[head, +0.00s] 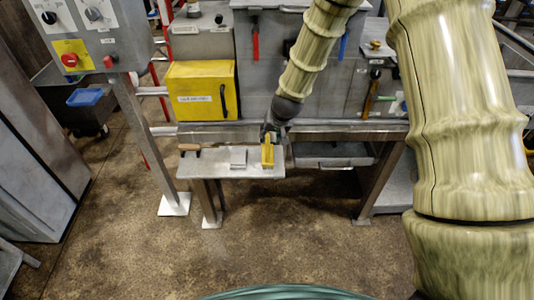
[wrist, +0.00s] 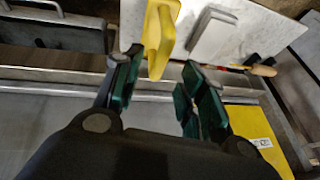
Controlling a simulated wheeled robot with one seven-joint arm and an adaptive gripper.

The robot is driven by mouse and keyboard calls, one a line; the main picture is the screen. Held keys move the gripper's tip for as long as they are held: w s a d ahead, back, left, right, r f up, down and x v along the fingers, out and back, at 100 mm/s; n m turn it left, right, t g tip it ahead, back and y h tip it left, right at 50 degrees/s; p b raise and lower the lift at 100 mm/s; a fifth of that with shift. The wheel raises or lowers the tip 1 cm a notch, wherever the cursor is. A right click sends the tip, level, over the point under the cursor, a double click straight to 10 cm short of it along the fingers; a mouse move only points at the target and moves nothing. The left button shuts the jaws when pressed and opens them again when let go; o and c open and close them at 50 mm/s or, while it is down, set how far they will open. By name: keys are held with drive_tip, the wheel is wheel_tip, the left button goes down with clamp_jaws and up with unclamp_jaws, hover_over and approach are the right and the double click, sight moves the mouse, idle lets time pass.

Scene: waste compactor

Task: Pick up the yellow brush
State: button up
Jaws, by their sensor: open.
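The yellow brush (head: 267,154) is at the right end of a small metal shelf (head: 212,166) in the head view. My gripper (head: 270,132) is just above and behind it, pointing down. In the wrist view the yellow brush (wrist: 158,36) shows at the top, lined up with the gap between the green-padded fingers of my gripper (wrist: 163,68). The fingers are apart, with one on each side of the brush's near end. I cannot tell whether either finger touches it.
A grey block (head: 238,158) and a wooden-handled tool (head: 190,147) lie on the shelf left of the brush. A yellow box (head: 202,92) is mounted behind the shelf. A control panel (head: 90,30) stands at left. The floor in front is clear.

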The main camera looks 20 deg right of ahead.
sight(268, 141)
drive_tip(key=shift+p+x, duration=1.05)
drive_tip(key=shift+x, duration=2.15)
drive_tip(key=shift+s, duration=0.1)
drive_tip(key=shift+a, duration=0.1)
clamp_jaws()
